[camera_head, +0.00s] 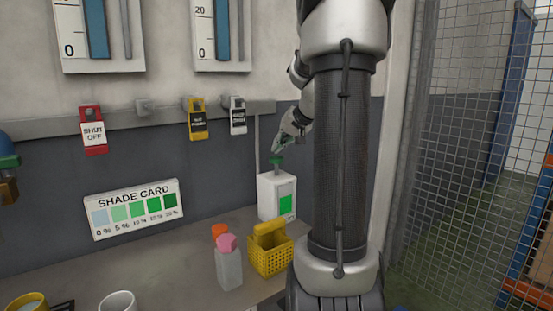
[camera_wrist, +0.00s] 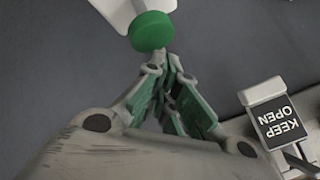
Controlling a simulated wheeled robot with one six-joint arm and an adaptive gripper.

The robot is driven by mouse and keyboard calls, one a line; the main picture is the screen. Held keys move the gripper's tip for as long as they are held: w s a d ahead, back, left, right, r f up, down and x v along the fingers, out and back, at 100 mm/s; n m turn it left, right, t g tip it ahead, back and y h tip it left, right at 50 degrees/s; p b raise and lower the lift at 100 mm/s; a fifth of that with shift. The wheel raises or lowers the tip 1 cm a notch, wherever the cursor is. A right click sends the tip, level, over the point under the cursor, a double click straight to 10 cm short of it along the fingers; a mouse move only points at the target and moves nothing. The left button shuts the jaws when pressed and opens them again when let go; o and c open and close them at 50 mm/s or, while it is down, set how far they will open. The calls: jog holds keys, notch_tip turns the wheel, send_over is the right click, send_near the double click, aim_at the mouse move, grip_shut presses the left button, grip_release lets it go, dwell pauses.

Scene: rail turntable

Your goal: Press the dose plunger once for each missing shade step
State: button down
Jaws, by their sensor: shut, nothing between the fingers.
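The dose plunger is a round green cap (camera_head: 276,160) on top of a white dispenser (camera_head: 268,196), which has a green patch on its front. In the wrist view the green cap (camera_wrist: 151,31) is just beyond my fingertips, with part of the white body (camera_wrist: 112,12) behind it. My gripper (camera_head: 277,150) is shut and empty, tilted down close above the cap; I cannot tell whether it touches. The shade card (camera_head: 135,211) on the wall shows several swatches from pale blue to dark green, marked from 0% upward.
Red (camera_head: 93,130), yellow (camera_head: 196,120) and grey (camera_head: 237,116) tagged levers line the wall rail. Wire mesh (camera_head: 470,130) stands right.

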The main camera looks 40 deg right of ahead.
aim_at(279, 157)
jog(key=shift+f, duration=0.2)
jog(key=shift+f, duration=0.25)
jog(key=shift+f, duration=1.3)
dwell(1.1)
jog(key=shift+r, duration=1.75)
jog(key=shift+r, duration=2.5)
